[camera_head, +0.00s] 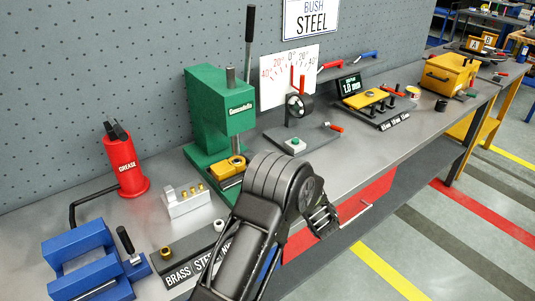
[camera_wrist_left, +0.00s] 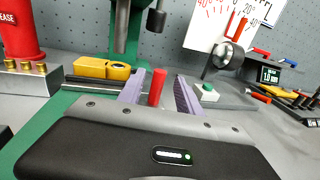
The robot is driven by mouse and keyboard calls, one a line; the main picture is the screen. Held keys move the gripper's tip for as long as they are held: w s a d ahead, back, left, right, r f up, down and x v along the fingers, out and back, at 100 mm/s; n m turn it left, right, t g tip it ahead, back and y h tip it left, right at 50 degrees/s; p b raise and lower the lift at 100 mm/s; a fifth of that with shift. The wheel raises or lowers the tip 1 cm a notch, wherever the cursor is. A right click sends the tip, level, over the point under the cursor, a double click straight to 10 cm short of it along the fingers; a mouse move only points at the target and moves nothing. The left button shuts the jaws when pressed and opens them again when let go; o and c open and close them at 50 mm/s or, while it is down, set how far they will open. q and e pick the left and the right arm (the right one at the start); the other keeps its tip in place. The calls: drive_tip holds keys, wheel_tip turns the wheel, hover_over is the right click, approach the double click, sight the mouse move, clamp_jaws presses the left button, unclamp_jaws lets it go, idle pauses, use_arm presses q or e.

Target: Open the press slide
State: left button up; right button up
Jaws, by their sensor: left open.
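The green press (camera_head: 217,105) stands against the wall, with a black lever rising behind it. Its yellow slide block (camera_head: 229,166) sits low at the front under the ram, and it also shows in the left wrist view (camera_wrist_left: 103,68). A red upright handle (camera_wrist_left: 157,87) stands to the right of the yellow block, between the fingers of my left gripper (camera_wrist_left: 161,84). The fingers are open, with a visible gap on the handle's right; contact on its left is hard to tell. In the head view my own arm hides the handle and the fingers. My right gripper is not in view.
A metal block with brass bushings (camera_head: 186,200), a red grease can (camera_head: 124,162) and a blue vise (camera_head: 88,265) stand on the left. A dial gauge stand (camera_head: 299,108) with a green button (camera_head: 295,144) is right of the press. The bench front at right is clear.

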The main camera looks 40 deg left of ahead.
use_arm(q)
drive_tip(key=p+x, duration=0.2)
drive_tip(key=x, duration=0.4)
drive_tip(key=shift+w+a+r, duration=0.15)
drive_tip(key=shift+a, duration=0.15)
drive_tip(key=shift+w+a, duration=0.25)
drive_tip(key=shift+a, duration=0.2)
clamp_jaws()
idle(0.8)
